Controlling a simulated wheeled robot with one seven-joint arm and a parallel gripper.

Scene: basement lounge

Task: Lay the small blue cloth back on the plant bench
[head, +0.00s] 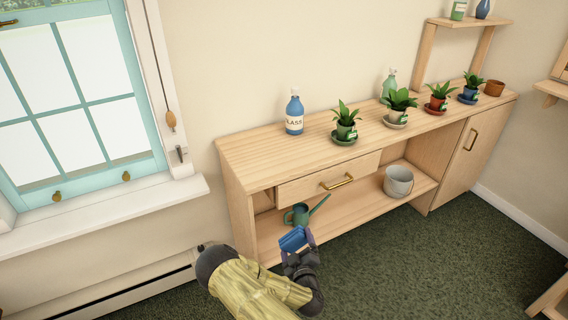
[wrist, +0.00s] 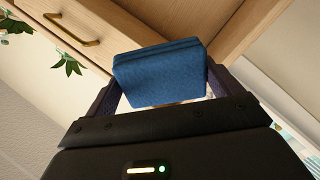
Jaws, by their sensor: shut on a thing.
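The small blue cloth (head: 293,239) is a folded stack. It is held between the two fingers of my gripper (head: 298,252), in front of the bench's lower part. In the wrist view the folded cloth (wrist: 160,75) sits between the fingers of my gripper (wrist: 158,92), with the bench's wood behind it. The plant bench (head: 245,152) is light wood, with a drawer, a lower shelf and a door at the right. Its top is bare at the left end. The cloth is apart from the bench top and appears lower than it.
On the bench top stand a blue glass-cleaner bottle (head: 294,113), a green bottle (head: 389,83), several potted plants and an orange pot (head: 494,88). The lower shelf holds a watering can (head: 298,215) and a bucket (head: 398,181). A window (head: 70,95) is at the left.

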